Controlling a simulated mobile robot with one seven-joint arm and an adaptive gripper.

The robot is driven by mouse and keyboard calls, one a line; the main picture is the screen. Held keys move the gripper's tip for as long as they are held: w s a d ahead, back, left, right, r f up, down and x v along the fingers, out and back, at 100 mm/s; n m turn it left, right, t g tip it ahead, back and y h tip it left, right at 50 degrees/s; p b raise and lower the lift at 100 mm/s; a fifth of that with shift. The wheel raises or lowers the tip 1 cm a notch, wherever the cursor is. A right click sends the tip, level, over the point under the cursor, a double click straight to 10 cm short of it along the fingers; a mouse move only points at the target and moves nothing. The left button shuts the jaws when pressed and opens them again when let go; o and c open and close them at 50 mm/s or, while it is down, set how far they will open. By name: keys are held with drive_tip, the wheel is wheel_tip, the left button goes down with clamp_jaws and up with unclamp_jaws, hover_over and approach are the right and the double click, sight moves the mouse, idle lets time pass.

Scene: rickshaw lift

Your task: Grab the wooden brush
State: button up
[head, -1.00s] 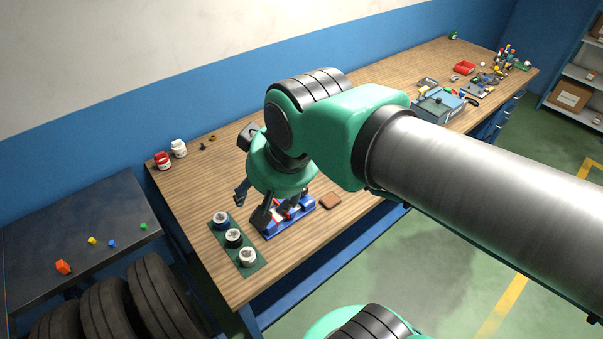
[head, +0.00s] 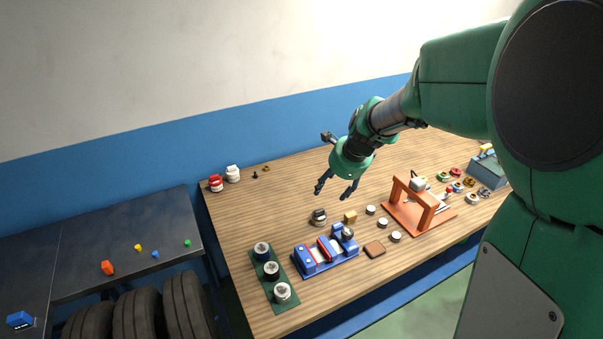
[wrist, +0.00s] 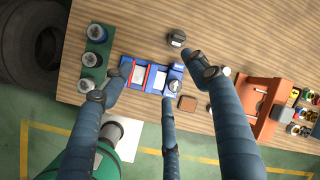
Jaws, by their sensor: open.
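A small flat brown block (head: 375,249) lies on the wooden table, right of the blue fixture. It may be the wooden brush, but I cannot make out bristles. It also shows in the wrist view (wrist: 187,103), between the middle and right fingers. My gripper (head: 335,192) is open and empty above the table, higher and farther back than the block. In the wrist view my gripper (wrist: 165,85) has its fingers spread, and they hide parts of the table.
A blue fixture (head: 312,261) and a green strip with round parts (head: 289,301) stand left of the block. White-topped round parts (head: 383,223), a yellow block (head: 350,217), a dark-topped part (head: 319,216) and an orange frame (head: 428,217) are near. The back of the table is clearer.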

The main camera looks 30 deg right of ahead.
drive_tip(key=w+d+f+m, duration=0.2)
drive_tip(key=d+f+m, duration=0.9)
drive_tip(key=d+f, duration=0.4)
drive_tip(key=shift+w+d+m, duration=0.35)
drive_tip(key=shift+d+m, duration=0.05)
drive_tip(key=shift+f, duration=0.15)
drive_tip(key=b, duration=0.3)
hover_over(352, 215)
drive_tip(key=s, duration=0.2)
drive_tip(key=shift+w+a+f, duration=0.1)
drive_tip(key=shift+a+f, duration=0.05)
drive_tip(key=shift+f, duration=1.8)
drive_tip(key=shift+w+a+f, duration=0.1)
drive_tip(key=shift+f, duration=1.85)
drive_tip(key=x, duration=0.1)
drive_tip(key=b+x, duration=0.1)
drive_tip(key=x, duration=0.2)
drive_tip(key=shift+s+d+f+b, duration=0.15)
drive_tip(key=shift+s+d+b, duration=0.05)
drive_tip(key=shift+d+b, duration=0.1)
drive_tip(key=shift+w+f, duration=0.25)
drive_tip(key=shift+f, duration=0.2)
